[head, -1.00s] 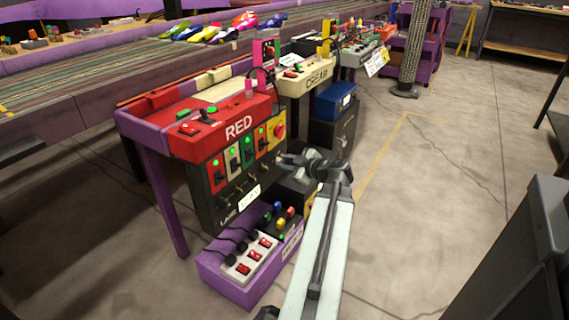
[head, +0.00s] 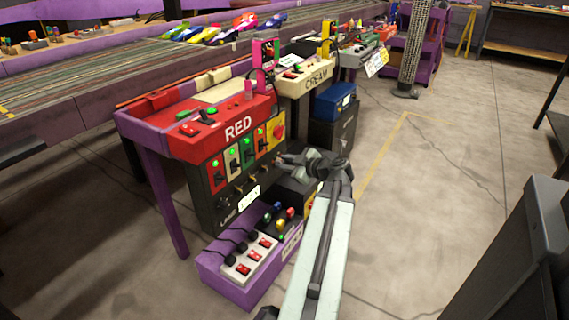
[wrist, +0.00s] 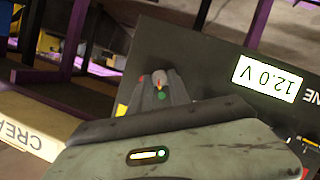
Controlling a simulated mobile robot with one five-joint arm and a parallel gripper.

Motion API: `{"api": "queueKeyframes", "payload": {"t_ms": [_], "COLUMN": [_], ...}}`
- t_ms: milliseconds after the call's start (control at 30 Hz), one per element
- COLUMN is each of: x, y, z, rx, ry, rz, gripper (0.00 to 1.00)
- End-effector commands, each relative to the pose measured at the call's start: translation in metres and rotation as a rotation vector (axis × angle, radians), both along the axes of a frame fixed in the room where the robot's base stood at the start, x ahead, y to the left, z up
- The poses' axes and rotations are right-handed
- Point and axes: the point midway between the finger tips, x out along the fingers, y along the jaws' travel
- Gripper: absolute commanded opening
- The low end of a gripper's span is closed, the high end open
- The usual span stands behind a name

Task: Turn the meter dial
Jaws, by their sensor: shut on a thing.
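The dark control panel (head: 213,196) hangs below the red box marked RED. It carries a small white display (head: 249,196), which reads 12.0 V upside down in the wrist view (wrist: 268,78). My gripper (head: 281,161) reaches the panel's upper right end.
Several lit switches (head: 233,160) and a red button (head: 279,131) sit just above the panel. A purple crate (head: 215,275) with a power strip stands below. A blue box (head: 334,100) stands behind my gripper. The floor (head: 440,190) to the right is clear.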

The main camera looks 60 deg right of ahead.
Motion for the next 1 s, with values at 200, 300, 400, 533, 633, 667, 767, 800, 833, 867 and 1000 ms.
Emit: {"api": "queueKeyframes", "payload": {"t_ms": [200, 300, 400, 533, 633, 667, 767, 800, 833, 867, 1000], "x": [0.0003, 0.0003, 0.0003, 0.0003, 0.0002, 0.0002, 0.0002, 0.0001, 0.0001, 0.0001, 0.0001], "y": [-0.0012, -0.0015, -0.0019, -0.0019, -0.0017, -0.0017, -0.0015, -0.0015, -0.0015, -0.0015, -0.0015], "z": [-0.0009, -0.0008, -0.0007, -0.0008, -0.0010, -0.0010, -0.0011, -0.0012, -0.0012, -0.0012, -0.0012], "rx": [0.033, 0.056, 0.081, 0.103, 0.114, 0.116, 0.120, 0.120, 0.120, 0.120, 0.120], "ry": [0.003, 0.003, 0.002, 0.002, 0.002, 0.001, 0.002, 0.002, 0.002, 0.002, 0.002], "rz": [0.000, 0.000, 0.000, 0.001, 0.000, 0.000, 0.000, 0.000, 0.000, 0.000, 0.000], "gripper": [0.00, 0.00, 0.00, 0.00, 0.00, 0.00, 0.00, 0.00, 0.00, 0.00, 0.00]}}
